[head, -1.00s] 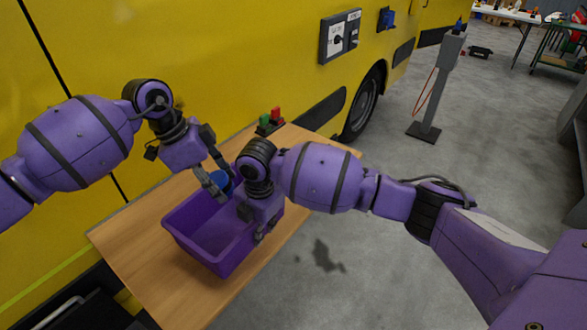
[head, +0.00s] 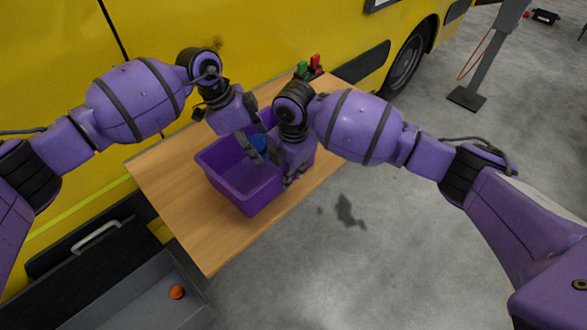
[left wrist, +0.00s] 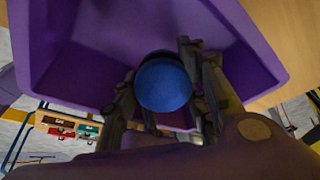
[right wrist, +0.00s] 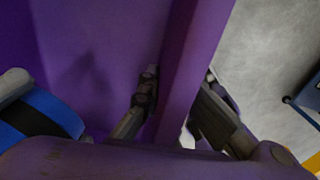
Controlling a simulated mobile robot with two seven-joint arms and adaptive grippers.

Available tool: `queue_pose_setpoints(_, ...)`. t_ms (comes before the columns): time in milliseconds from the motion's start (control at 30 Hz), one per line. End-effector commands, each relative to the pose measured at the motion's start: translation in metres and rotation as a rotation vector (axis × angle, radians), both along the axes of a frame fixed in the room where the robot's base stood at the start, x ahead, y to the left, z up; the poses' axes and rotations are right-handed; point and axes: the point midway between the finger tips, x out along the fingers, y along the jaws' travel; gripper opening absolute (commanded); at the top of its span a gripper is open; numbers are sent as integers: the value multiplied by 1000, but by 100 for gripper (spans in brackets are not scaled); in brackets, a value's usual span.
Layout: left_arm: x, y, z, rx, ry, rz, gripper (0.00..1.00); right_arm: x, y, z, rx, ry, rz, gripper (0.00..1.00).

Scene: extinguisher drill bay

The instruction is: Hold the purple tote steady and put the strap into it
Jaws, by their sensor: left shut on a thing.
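The purple tote (head: 247,195) stands open on the wooden table; it fills much of the left wrist view (left wrist: 245,50). My left gripper (head: 257,150) is over the tote's opening, shut on the strap, a round blue roll (head: 259,142). The strap shows between the fingers in the left wrist view (left wrist: 163,85) and at the left in the right wrist view (right wrist: 42,115). My right gripper (right wrist: 180,95) has one finger inside and one outside the tote's wall, close against it. My right arm hides part of the tote in the head view.
The wooden table (head: 190,215) stands beside a yellow vehicle (head: 50,60). Green and red items (head: 308,68) stand at its far end. A grey tray (head: 150,300) with an orange ball (head: 177,292) is at the lower left. Grey floor lies open to the right.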

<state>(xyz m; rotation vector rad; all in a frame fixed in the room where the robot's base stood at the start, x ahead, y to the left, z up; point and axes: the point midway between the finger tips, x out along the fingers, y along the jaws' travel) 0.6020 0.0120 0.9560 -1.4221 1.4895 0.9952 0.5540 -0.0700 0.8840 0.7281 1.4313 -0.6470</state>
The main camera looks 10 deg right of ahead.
Motion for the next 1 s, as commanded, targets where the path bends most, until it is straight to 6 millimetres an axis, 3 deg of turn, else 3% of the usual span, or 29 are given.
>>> queue_pose_setpoints(200,0,0,-12,-1,-2,1,7,0,0,0,0,0,0,0)
queue_pose_setpoints(500,0,0,-14,-1,-2,0,7,-1,0,-1,0,1,0,0)
queue_pose_setpoints(533,0,0,-14,-1,-2,0,41,-1,0,-1,0,1,0,0)
queue_pose_setpoints(667,0,0,-14,-1,-1,-1,58,-1,0,-1,0,2,0,0)
queue_pose_setpoints(700,0,0,-14,-1,-1,-1,62,-1,0,-1,0,2,0,0)
queue_pose_setpoints(1000,0,1,-14,1,0,0,62,-1,0,-1,0,1,0,0)
